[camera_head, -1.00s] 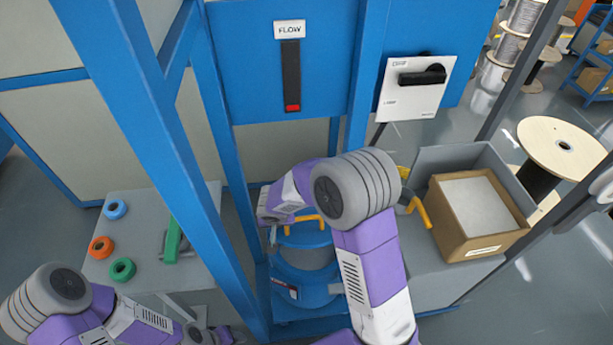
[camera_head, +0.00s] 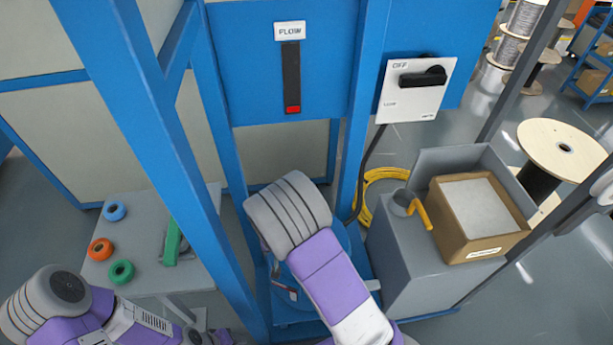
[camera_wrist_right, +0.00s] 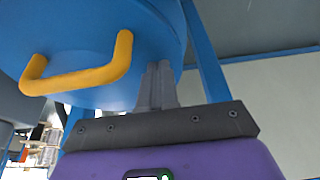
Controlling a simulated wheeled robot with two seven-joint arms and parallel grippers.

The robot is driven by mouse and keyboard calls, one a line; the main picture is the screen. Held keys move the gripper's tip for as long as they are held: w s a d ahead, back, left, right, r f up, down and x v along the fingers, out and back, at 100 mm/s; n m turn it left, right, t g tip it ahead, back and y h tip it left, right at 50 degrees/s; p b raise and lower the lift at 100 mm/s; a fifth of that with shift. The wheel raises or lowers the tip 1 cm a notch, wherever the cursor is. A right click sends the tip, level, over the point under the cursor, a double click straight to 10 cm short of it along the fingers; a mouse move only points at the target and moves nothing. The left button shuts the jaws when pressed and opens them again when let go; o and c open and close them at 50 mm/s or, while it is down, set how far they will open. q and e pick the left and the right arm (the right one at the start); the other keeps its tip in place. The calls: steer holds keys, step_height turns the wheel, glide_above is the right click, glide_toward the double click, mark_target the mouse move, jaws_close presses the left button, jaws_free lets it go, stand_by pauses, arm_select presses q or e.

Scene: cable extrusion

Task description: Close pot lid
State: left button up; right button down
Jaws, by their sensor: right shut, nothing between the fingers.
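The blue pot (camera_head: 352,250) stands in the blue frame, mostly hidden behind my right arm in the head view. The blue lid (camera_wrist_right: 100,45) fills the upper left of the right wrist view, with its yellow handle (camera_wrist_right: 85,76) on the face towards the camera. My right gripper (camera_wrist_right: 160,66) is shut and empty, its fingertips in front of or against the lid near its right edge; contact is unclear. The handle is left of the fingers, apart from them. In the head view the right gripper is hidden. My left arm is at the lower left; its fingers cannot be made out.
A blue post (camera_head: 165,150) stands between my arms. A grey box (camera_head: 398,258) and a cardboard box (camera_head: 478,218) stand right of the pot. A table (camera_head: 148,272) with coloured rings is at left. A FLOW panel (camera_head: 290,70) and a switch box (camera_head: 415,90) are above.

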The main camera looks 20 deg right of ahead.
steer(key=shift+f, duration=0.2)
step_height(320, 180, up, 9)
steer(key=p, duration=0.7)
steer(key=shift+s, duration=0.1)
stand_by(0.6)
